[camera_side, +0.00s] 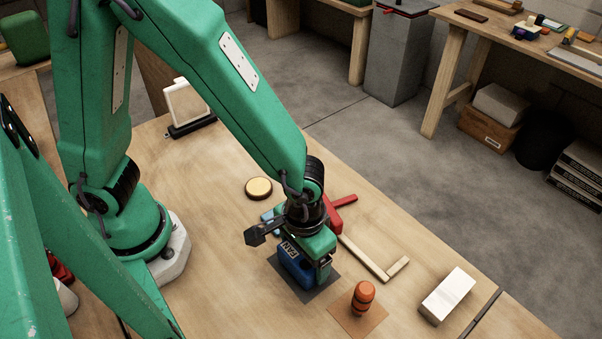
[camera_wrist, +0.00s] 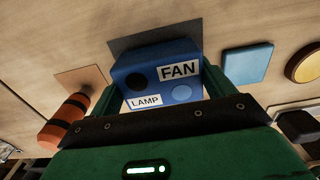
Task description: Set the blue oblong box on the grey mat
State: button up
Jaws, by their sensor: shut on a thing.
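The blue oblong box (camera_side: 295,268) carries a white FAN label and stands on or just above the grey mat (camera_side: 322,284); I cannot tell whether it touches. In the wrist view the box (camera_wrist: 160,78) shows FAN and LAMP labels and two round spots. The grey mat (camera_wrist: 127,43) shows behind the box there. My gripper (camera_side: 312,262) is over the box, with a finger at each side of it, and shut on it. In the wrist view my gripper (camera_wrist: 160,95) holds the box between its fingers. Much of the mat is hidden by the box and gripper.
An orange cylinder with dark bands (camera_side: 363,297) stands on a brown mat (camera_side: 350,318) close at the right. A red T-shaped piece (camera_side: 340,208), a wooden L-shaped piece (camera_side: 375,262), a pale block (camera_side: 447,295) and a round yellow disc (camera_side: 258,188) lie around. A light blue piece (camera_wrist: 248,63) is nearby.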

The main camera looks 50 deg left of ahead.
jog(key=shift+f, duration=0.35)
jog(key=o, duration=1.1)
jog(key=shift+r, duration=0.1)
jog(key=shift+r, duration=3.8)
